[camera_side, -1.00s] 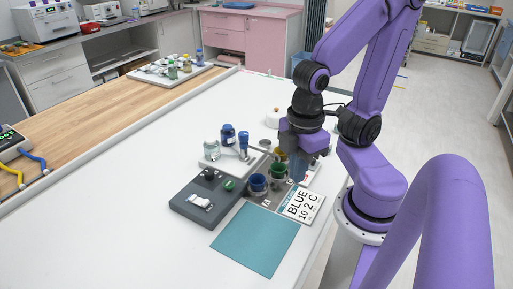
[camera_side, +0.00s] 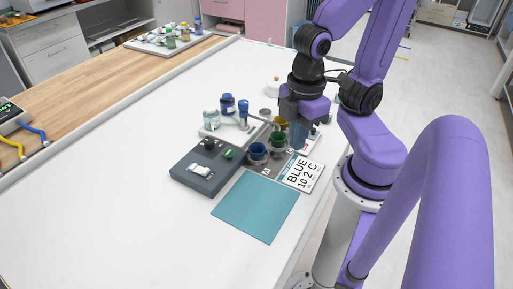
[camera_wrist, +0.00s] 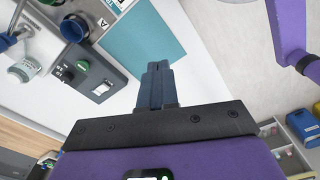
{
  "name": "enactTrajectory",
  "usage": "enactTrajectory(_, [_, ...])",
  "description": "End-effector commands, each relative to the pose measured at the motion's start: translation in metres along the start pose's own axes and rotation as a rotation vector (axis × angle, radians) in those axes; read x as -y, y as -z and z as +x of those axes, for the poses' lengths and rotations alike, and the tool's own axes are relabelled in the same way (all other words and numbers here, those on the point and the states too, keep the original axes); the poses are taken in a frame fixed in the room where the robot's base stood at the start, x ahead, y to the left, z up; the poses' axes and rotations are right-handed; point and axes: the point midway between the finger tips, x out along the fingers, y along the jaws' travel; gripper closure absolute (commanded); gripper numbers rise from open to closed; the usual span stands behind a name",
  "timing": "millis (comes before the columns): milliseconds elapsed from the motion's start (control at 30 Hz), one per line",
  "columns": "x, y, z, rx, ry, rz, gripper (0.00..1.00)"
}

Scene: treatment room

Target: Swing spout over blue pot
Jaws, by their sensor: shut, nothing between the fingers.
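The blue pot (camera_side: 258,150) stands in the middle of the table, with a green pot (camera_side: 278,141) and a yellow pot (camera_side: 281,122) in a row behind it. A dispenser with a blue upright part (camera_side: 244,108) and a pale spout arm (camera_side: 232,121) stands to their left. I cannot tell exactly where the spout's tip points. My gripper (camera_side: 299,144) hangs beside the pots, on their right, apart from the spout. In the wrist view its fingers (camera_wrist: 156,72) are together and empty, with the blue pot (camera_wrist: 75,28) at upper left.
A dark control box (camera_side: 206,168) with a green button lies in front of the dispenser.

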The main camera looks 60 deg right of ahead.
Motion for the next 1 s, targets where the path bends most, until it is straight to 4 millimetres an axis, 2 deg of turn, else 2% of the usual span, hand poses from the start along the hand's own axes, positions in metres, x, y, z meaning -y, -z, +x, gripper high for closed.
enactTrajectory(467, [0.0,0.0,0.0,0.0,0.0,0.0,1.0])
enactTrajectory(600, [-0.003,0.003,-0.001,0.0,-0.001,0.024,0.54])
enactTrajectory(667, [-0.009,0.007,-0.003,0.001,-0.001,0.06,0.38])
enactTrajectory(767, [-0.025,0.017,-0.007,0.001,-0.004,0.164,0.38])
enactTrajectory(1000, [-0.084,0.041,-0.021,0.007,-0.011,0.511,0.38])
